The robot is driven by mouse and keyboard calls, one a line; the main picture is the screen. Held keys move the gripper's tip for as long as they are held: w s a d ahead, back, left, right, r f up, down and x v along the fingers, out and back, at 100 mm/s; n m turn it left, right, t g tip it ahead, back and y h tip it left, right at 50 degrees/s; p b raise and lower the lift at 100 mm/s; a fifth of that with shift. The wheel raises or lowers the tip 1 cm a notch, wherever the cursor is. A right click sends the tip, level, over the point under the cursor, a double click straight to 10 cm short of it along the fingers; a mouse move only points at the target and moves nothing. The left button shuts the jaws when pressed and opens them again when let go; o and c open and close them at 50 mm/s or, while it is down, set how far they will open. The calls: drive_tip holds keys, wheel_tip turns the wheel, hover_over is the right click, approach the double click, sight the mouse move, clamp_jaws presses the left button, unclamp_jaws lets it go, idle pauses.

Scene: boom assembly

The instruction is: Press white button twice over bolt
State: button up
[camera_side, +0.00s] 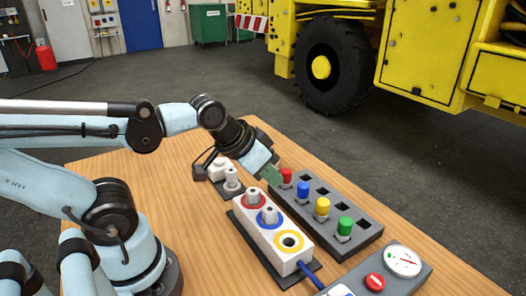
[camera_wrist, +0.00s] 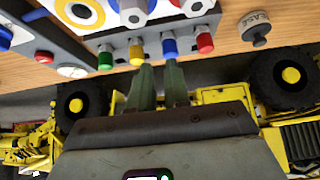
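A white block (camera_side: 272,238) carries grey bolts in its red ring (camera_side: 253,199) and blue ring (camera_side: 269,216). Its yellow ring (camera_side: 289,241) surrounds a dark hole and holds no bolt. A white round part (camera_side: 340,291) shows at the bottom edge of the side view, cut off; I cannot tell if it is the white button. A small white-topped part (camera_side: 219,167) stands behind a grey knob-like part (camera_side: 232,180). My gripper (camera_side: 270,177) is above the far end of the block, near the red plug. In the wrist view its fingers (camera_wrist: 161,72) are apart with nothing between them.
A dark grey rack (camera_side: 330,205) holds coloured plugs beside the block. A grey panel (camera_side: 415,287) with a gauge (camera_side: 403,261) and a red button (camera_side: 375,282) sits at the near right. The wooden table (camera_side: 190,230) is bare left of the block. A yellow vehicle stands behind.

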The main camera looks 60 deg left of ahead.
clamp_jaws()
idle(0.7)
idle(0.6)
wheel_tip(320, 180, up, 2)
drive_tip(key=n+y, duration=0.6)
drive_tip(key=n, duration=1.1)
hover_over(217, 161)
drive_tip(key=shift+r, duration=0.2)
drive_tip(key=shift+f, duration=0.15)
drive_tip(key=shift+f, duration=4.25)
